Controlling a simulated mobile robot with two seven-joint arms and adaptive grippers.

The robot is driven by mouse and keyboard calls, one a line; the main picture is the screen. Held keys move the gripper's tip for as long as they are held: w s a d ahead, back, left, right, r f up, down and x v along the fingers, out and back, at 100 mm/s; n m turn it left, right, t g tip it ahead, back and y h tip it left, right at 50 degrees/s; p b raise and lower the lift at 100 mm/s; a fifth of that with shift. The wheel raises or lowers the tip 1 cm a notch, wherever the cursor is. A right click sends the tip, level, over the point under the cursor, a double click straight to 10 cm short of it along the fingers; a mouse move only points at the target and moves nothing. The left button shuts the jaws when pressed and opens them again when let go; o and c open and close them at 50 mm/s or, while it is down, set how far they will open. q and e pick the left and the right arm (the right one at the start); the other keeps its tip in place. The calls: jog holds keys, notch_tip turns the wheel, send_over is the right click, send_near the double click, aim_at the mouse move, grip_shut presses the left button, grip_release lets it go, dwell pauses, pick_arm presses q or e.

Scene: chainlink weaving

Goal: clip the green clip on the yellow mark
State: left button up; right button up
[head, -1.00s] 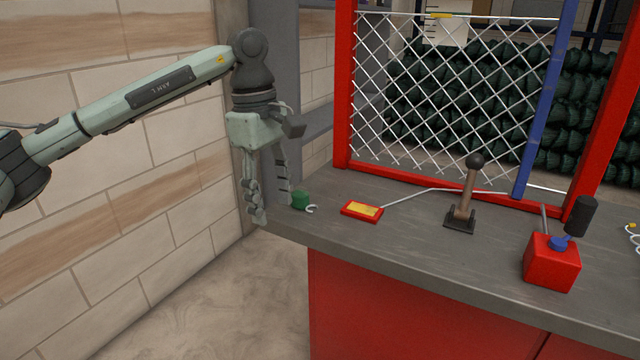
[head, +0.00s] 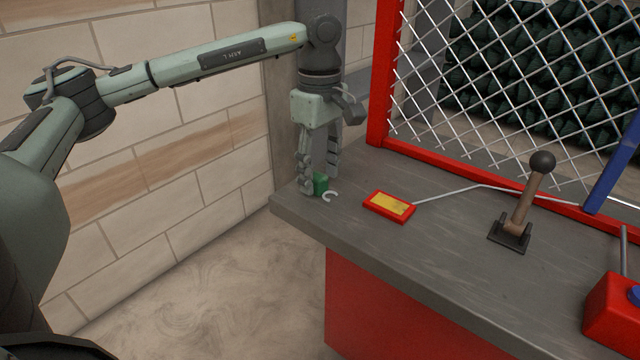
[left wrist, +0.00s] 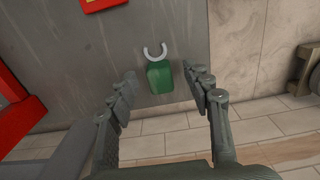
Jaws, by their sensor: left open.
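The green clip (head: 320,185) has a green body and a white C-shaped hook, and is at the worktop's left corner. My left gripper (head: 321,176) points down over it, open, with its fingers on either side of the clip. In the left wrist view the clip (left wrist: 159,79) shows between the two fingertips, with a gap on each side and its hook pointing away. I cannot tell whether it touches the fingers. My right gripper is not in view.
A red-edged yellow plate (head: 389,206) lies right of the clip. A lever (head: 527,205) and a red box (head: 612,312) stand further right. The red frame (head: 380,75) with wire mesh (head: 490,90) rises behind. A brick wall (head: 200,150) stands at left.

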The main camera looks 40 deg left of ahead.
pick_arm(q)
jog(key=shift+f, duration=0.75)
jog(key=c, duration=1.1)
jog(key=shift+c, duration=0.2)
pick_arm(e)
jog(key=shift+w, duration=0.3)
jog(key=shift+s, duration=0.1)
pick_arm(q)
jog(key=shift+r, duration=0.15)
